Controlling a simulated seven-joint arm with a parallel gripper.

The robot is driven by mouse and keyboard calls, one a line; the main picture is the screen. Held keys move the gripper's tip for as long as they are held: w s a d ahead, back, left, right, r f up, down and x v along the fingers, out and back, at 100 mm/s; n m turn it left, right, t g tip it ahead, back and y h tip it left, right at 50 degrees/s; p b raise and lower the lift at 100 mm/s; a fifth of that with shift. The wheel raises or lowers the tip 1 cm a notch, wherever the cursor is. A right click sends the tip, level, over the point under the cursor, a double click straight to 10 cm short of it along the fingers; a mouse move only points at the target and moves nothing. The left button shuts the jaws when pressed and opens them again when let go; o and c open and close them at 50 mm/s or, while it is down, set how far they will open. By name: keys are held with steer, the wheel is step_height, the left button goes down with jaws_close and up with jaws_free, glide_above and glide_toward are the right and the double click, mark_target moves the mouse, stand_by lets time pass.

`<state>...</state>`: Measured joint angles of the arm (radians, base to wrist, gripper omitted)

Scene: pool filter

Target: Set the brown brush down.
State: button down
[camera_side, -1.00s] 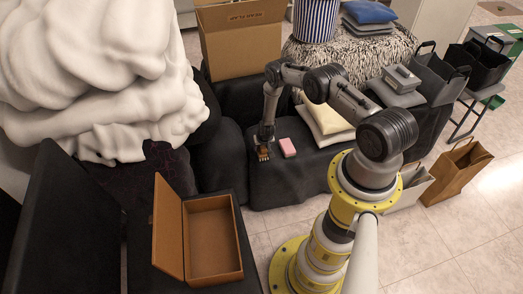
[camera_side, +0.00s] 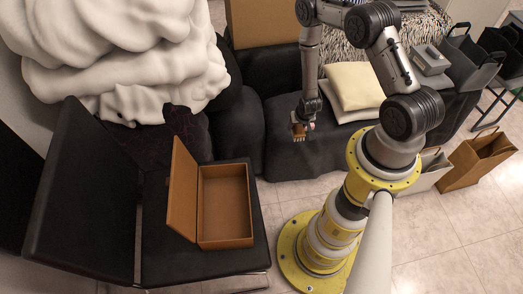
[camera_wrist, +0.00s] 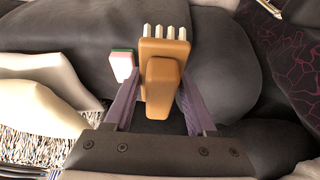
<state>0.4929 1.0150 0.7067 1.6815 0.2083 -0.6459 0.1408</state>
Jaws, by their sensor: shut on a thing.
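The brown brush (camera_wrist: 163,72) is between the two purple fingers of my gripper (camera_wrist: 158,92) in the wrist view, with its white bristle tufts pointing away from the wrist. In the side view the brush (camera_side: 299,136) hangs below my gripper (camera_side: 302,122), bristles down, in front of the black sofa (camera_side: 285,150). It appears to be held above the seat; the exact gap is hard to judge. My gripper is shut on the brush.
Cream cushions (camera_side: 352,85) lie on the sofa to the right. An open brown box (camera_side: 226,205) stands on a black chair (camera_side: 155,235).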

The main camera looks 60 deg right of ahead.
step_height(320, 180, up, 11)
steer(key=shift+a+f, duration=0.1)
steer(key=w+a+n+t+y, duration=0.1)
steer(key=w+a+n, duration=0.2)
steer(key=a, duration=0.4)
steer(key=w+a+n+y, duration=0.1)
steer(key=w+a+n, duration=0.2)
steer(key=a, duration=0.4)
steer(key=n+y, duration=0.4)
steer(key=n, duration=0.7)
glide_above(222, 229)
steer(key=s+d, duration=0.1)
steer(key=shift+s+d+f, duration=0.1)
steer(key=shift+s+f, duration=0.05)
steer(key=shift+f, duration=7.5)
steer(key=shift+c, duration=1)
jaws_free()
steer(key=shift+f, duration=0.1)
